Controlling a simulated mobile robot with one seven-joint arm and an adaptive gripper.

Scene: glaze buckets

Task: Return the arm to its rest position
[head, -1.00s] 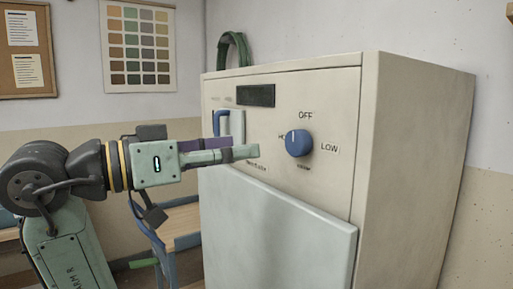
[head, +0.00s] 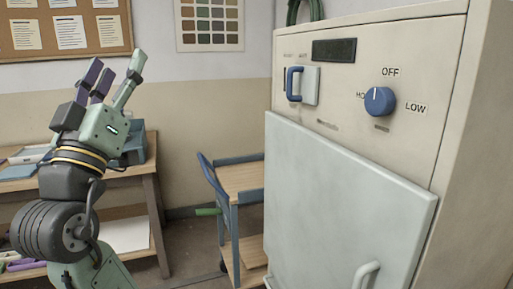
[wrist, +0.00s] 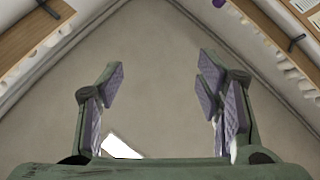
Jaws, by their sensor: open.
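My gripper (head: 113,80) is raised at the left of the head view, with its fingers pointing up and a little to the right. The fingers are apart and nothing is between them. In the wrist view my gripper (wrist: 155,85) also shows open, with a bare pale surface beyond the fingertips. The gripper is well to the left of the large cream cabinet (head: 455,190) and touches nothing that I can see.
The cabinet front has a blue knob (head: 380,101), a blue handle (head: 293,84) and a pale door (head: 340,190). A wooden cart (head: 240,178) stands left of it. A workbench (head: 150,172) stands behind my arm. A pinboard (head: 95,45) hangs on the wall.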

